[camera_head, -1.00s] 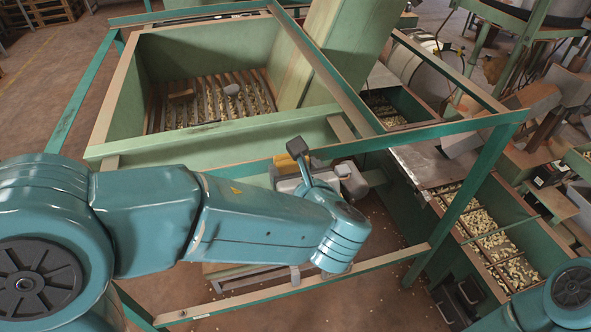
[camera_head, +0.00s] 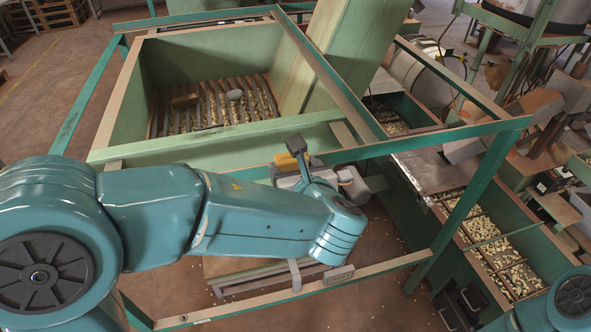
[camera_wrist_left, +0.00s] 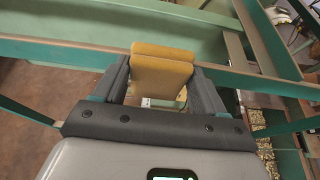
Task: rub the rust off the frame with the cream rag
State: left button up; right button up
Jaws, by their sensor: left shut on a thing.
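My left gripper (camera_head: 297,160) is shut on a folded tan-yellow piece, the rag (camera_wrist_left: 162,72), which sticks up between both fingers in the left wrist view. It also shows as a small yellow patch in the head view (camera_head: 296,145). The green steel frame (camera_head: 430,137) surrounds the hopper. The rag is at the frame's near top bar and overlaps it in the wrist view; I cannot tell if they touch. Part of that bar is hidden behind my gripper and arm. No rust patch is clear on the bar there. My right gripper is out of view.
Nut-filled trays (camera_head: 500,255) and machinery stand at the right. A lower frame bar (camera_head: 385,262) runs below my arm. Brown floor shows between the bars.

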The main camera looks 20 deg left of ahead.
pick_arm(q)
jog(key=shift+w+d+r+p, duration=0.1)
jog(key=shift+w+d+p, duration=0.25)
jog(key=shift+w+d, duration=0.6)
jog(key=shift+w+d+f+p, duration=0.1)
jog(key=shift+w+d+p, duration=0.35)
jog(key=shift+d, duration=0.75)
jog(key=shift+w+d+r+p, duration=0.1)
jog(key=shift+w+d+p, duration=0.15)
jog(key=shift+w+d, duration=0.75)
jog(key=shift+s+d, duration=0.1)
jog(key=shift+s, duration=0.1)
